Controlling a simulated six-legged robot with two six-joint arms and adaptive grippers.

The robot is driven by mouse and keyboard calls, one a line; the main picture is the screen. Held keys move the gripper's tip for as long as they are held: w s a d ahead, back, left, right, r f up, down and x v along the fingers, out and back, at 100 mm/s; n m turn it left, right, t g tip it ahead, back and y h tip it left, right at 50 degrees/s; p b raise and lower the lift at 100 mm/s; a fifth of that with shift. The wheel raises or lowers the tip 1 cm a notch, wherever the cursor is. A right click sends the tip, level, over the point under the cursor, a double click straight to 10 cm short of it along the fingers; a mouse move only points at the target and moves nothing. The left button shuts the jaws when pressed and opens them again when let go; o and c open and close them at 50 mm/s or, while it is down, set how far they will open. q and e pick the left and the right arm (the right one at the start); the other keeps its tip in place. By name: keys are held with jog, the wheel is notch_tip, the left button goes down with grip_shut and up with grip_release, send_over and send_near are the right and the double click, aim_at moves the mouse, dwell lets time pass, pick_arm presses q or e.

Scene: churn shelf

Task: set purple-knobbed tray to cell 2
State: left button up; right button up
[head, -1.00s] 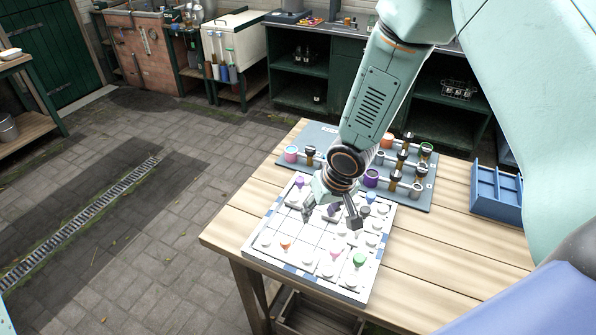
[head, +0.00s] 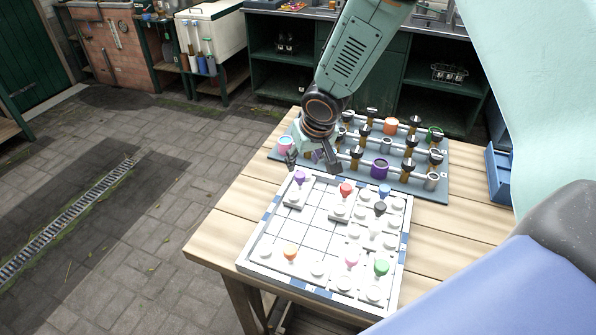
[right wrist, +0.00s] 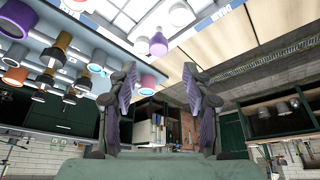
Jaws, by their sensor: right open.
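The purple-knobbed tray (head: 294,201) sits at the far left corner of the white gridded board (head: 258,250). Its purple knob (head: 300,176) stands upright; the knob also shows in the right wrist view (right wrist: 158,46). My right gripper (head: 312,168) is open and empty, just beyond the board's far left edge, close to the knob but apart from it. In the right wrist view my two fingers (right wrist: 160,85) stand wide apart with nothing between them. I cannot read any cell numbers. My left gripper is not in view.
Other trays with red (head: 346,189), blue (head: 384,191), orange (head: 290,251), pink (head: 351,258) and green (head: 381,267) knobs share the board. A blue-grey rack (head: 433,190) with pegs and cups stands behind it. A blue bin (head: 497,176) is at right. Bare wood lies left of the board.

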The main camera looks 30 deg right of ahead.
aim_at(300, 175)
jog(key=p+x, duration=0.1)
jog(key=x, duration=0.5)
jog(key=shift+d, duration=0.1)
jog(key=shift+w+f, duration=0.15)
jog(key=shift+f, duration=0.15)
jog(key=shift+s+r+p, duration=0.1)
jog(key=shift+s+p, duration=0.2)
jog(key=shift+s, duration=0.1)
jog(key=shift+w, duration=0.25)
jog(key=shift+w+f, duration=0.25)
jog(key=shift+f, duration=0.1)
jog(key=c, duration=0.3)
jog(key=shift+s+r, duration=0.25)
jog(key=shift+s, duration=0.05)
jog(key=c, duration=0.5)
grip_shut()
jog(key=shift+f, duration=0.1)
